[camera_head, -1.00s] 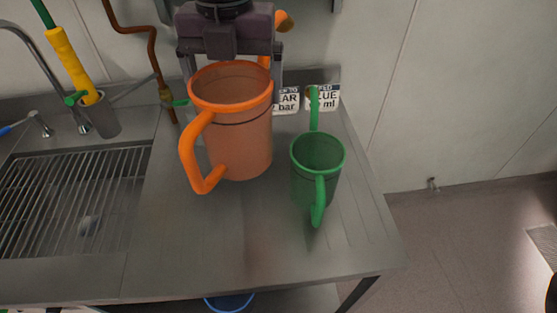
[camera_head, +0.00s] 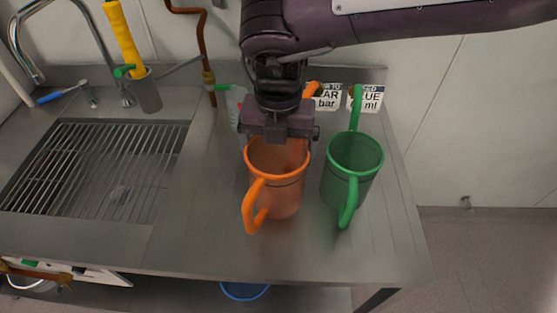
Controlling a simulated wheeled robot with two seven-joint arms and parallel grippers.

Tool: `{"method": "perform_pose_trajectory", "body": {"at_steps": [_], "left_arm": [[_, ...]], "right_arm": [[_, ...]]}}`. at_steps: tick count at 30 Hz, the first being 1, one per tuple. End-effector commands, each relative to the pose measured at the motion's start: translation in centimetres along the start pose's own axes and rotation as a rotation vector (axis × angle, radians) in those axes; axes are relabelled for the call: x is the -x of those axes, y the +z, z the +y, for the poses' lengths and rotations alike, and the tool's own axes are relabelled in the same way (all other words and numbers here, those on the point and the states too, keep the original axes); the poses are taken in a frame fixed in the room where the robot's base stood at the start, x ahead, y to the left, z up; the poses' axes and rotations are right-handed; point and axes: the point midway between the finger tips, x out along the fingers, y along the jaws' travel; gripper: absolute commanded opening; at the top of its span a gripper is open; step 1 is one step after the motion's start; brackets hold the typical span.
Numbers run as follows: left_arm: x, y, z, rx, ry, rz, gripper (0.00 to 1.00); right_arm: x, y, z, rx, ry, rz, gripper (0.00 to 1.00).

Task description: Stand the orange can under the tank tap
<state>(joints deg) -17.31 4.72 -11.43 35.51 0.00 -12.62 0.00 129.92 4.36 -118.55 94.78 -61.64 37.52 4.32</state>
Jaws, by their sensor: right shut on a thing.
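The orange can (camera_head: 284,184) is upright over the right part of the steel worktop, its looped handle toward me. My right gripper (camera_head: 279,136) comes from above and is shut on the can at its far rim. I cannot tell whether the can's base touches the worktop. I cannot tell whether this is the tank tap; no tank shows. My left gripper is not in view.
A green can (camera_head: 349,168) stands close to the right of the orange can. Signs (camera_head: 328,98) stand at the back. The sink with a grate (camera_head: 100,165) and a curved faucet (camera_head: 68,8) is at left. Worktop is free in front of the cans. A blue bowl (camera_head: 245,291) is below.

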Motion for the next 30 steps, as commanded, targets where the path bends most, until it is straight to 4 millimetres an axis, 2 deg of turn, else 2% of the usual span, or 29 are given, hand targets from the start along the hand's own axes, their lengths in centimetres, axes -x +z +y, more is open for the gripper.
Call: {"method": "perform_pose_trajectory", "body": {"at_steps": [9,20,21,30], "left_arm": [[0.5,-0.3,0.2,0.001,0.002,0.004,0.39],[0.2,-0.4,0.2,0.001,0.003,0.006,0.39],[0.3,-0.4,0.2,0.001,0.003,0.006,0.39],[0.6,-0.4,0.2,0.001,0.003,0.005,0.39]], "right_arm": [[-3.9,-0.1,0.0,0.0,-0.001,0.002,0.54],[-4.4,0.0,0.0,-0.001,0.0,0.002,0.54],[-4.3,0.0,0.0,0.0,0.0,0.001,0.99],[-3.8,0.0,0.0,0.0,-0.001,0.0,1.0]]}}
